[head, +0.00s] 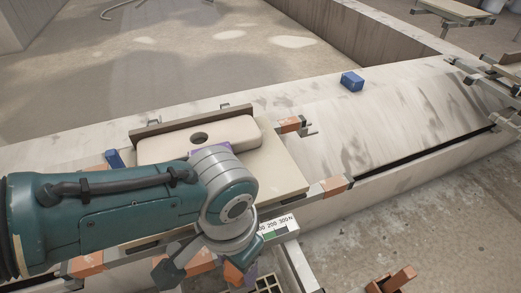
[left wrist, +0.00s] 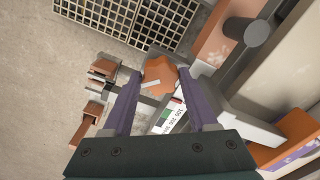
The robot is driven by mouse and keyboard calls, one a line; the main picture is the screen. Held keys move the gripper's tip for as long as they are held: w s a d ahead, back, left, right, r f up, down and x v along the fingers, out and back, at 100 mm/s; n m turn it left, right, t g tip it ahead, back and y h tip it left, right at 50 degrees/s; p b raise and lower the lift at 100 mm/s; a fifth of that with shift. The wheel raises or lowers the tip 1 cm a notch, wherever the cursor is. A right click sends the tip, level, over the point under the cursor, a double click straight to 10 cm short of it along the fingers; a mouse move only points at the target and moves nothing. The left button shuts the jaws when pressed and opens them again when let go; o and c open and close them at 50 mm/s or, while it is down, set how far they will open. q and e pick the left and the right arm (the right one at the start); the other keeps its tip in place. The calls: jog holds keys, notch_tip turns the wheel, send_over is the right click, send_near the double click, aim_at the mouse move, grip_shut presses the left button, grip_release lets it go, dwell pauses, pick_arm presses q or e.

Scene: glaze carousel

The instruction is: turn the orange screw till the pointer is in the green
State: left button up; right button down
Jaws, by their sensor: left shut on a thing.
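The orange screw (left wrist: 160,73) has a pale stripe on its head. In the left wrist view it sits between the purple fingertips of my left gripper (left wrist: 159,80), which is shut on it. In the head view the screw (head: 232,274) shows partly below my wrist, beside my left gripper (head: 245,272). A white scale (head: 279,226) with printed numbers lies just beyond the gripper. I cannot make out where the pointer stands. My right gripper is in neither view.
A cream slab (head: 240,131) lies on a pale board behind my left arm. A blue block (head: 352,81) stands on the long bench further right. A dark grid (left wrist: 140,22) lies close past the screw. Orange-brown brackets (left wrist: 88,122) stick out to the left.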

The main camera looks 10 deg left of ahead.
pick_arm(q)
jog(key=m, duration=0.3)
jog(key=shift+m, duration=2)
jog(key=o, duration=1.4)
notch_tip(320, 180, up, 10)
jog(key=p, duration=0.6)
jog(key=shift+p, duration=0.35)
